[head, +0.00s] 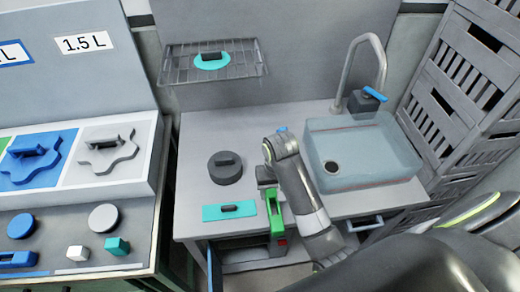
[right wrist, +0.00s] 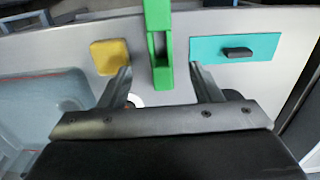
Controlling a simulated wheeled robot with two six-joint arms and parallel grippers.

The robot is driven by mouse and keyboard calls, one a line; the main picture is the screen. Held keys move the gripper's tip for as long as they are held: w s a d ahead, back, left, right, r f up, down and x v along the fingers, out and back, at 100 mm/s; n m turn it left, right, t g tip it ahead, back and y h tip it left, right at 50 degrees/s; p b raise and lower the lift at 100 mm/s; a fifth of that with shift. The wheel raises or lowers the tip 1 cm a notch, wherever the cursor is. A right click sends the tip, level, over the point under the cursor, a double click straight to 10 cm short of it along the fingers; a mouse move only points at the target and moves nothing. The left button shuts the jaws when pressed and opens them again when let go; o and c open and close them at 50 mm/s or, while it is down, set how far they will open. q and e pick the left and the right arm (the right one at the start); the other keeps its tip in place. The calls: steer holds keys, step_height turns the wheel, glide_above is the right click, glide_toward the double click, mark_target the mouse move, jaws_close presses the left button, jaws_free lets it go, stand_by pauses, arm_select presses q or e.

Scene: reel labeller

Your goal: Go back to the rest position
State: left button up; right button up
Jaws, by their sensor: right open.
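My right arm comes in from the right in the head view and reaches over the table beside the sink. My right gripper (head: 266,178) points down near a green upright thing (head: 275,212) at the table's front. In the right wrist view my right gripper (right wrist: 165,82) is open, its two fingers apart. The green thing (right wrist: 158,50) shows between and beyond the fingertips, with no clear contact on either side. My left gripper is not in view.
A teal plate with a dark handle (head: 229,210) and a dark round lidded thing (head: 225,168) stand left of the gripper. A sink (head: 360,150) with a tap is to the right. A yellow block (right wrist: 110,57) shows in the wrist view. A wire rack (head: 175,72) hangs behind.

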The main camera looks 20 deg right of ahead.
steer(key=s+d+r+n+t+h, duration=0.15)
steer(key=s+d, duration=0.35)
steer(key=s, duration=0.5)
steer(key=s+d+r+n+t, duration=0.15)
steer(key=s+d, duration=0.25)
steer(key=s, duration=0.6)
step_height(320, 180, down, 34)
steer(key=d+b, duration=0.2)
steer(key=b, duration=0.6)
arm_select(q)
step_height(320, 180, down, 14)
steer(key=b, duration=0.6)
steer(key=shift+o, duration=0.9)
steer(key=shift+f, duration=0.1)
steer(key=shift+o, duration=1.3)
arm_select(e)
steer(key=s+a+f+g, duration=0.1)
steer(key=s+f, duration=0.6)
steer(key=f, duration=0.3)
steer(key=s+f, duration=0.8)
steer(key=f, duration=0.3)
steer(key=shift+s+a+f+m+g, duration=0.2)
steer(key=shift+s+a+m+g, duration=0.1)
steer(key=shift+a+m+g, duration=0.1)
